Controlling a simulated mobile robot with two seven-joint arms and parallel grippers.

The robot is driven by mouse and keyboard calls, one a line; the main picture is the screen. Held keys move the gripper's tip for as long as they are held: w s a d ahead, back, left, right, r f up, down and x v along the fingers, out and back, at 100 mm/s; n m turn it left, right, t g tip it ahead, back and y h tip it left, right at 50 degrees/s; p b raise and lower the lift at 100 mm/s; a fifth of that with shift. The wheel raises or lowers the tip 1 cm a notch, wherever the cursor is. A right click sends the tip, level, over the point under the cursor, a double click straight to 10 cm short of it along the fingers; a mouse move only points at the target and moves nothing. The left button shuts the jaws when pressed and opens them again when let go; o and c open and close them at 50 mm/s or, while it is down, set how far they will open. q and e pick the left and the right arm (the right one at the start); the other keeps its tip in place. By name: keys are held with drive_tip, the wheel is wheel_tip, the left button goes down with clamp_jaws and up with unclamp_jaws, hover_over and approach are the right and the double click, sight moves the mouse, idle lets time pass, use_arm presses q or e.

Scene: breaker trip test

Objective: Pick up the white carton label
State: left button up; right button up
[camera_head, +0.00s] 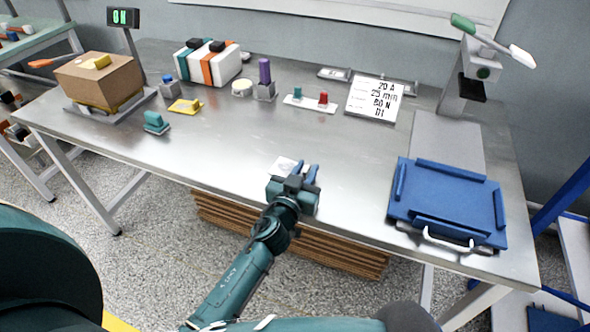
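A small flat white piece, which looks like the carton label (281,164), lies on the steel table near its front edge. Its right part is hidden behind my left gripper. My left gripper (306,170) is low over the table just right of the label. Its two blue fingers point away from me with a gap between them, and I see nothing held there. I cannot tell whether a finger touches the label. My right gripper is out of view.
A blue tray (400,192) with a handle is at the right, before a press (466,85). A sign card (374,98) and small fixtures stand at the back. A brown carton (98,81) sits on a scale at the left. The middle of the table (225,140) is clear.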

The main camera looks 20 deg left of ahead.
use_arm(q)
clamp_jaws()
